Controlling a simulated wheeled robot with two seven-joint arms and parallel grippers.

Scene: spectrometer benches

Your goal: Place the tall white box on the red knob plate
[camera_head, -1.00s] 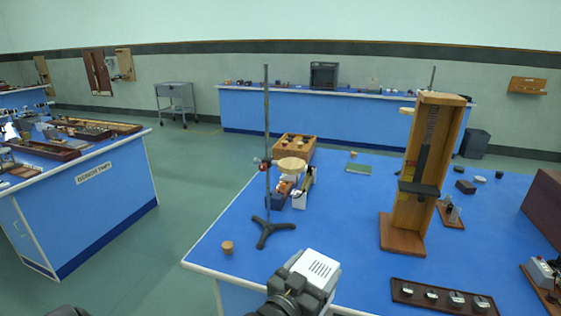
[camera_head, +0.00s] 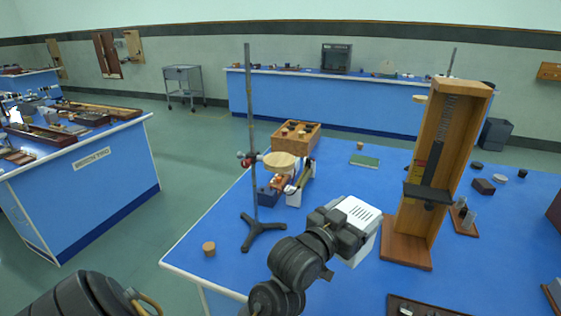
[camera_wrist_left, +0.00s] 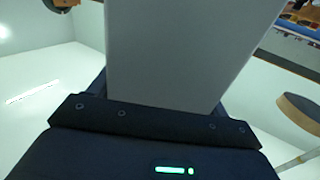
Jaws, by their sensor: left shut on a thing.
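The tall white box (camera_head: 362,212) has a slotted top and is held over the blue bench, left of the wooden spring stand. My left gripper (camera_head: 345,230) is shut on it. In the left wrist view the box (camera_wrist_left: 185,50) fills the upper middle, rising from between the jaws; its far end is cut off. A dark reddish-brown plate with knobs (camera_head: 425,309) shows at the bottom edge, mostly cut off; I take it for the red knob plate. My right gripper is not in view.
The tall wooden spring stand (camera_head: 410,250) is close right of the box. A retort stand (camera_head: 250,130) with a wooden disc stands left of it, and a cork (camera_head: 209,249) lies near the bench edge. A wooden tray (camera_head: 297,137) and green book (camera_head: 365,161) are farther back.

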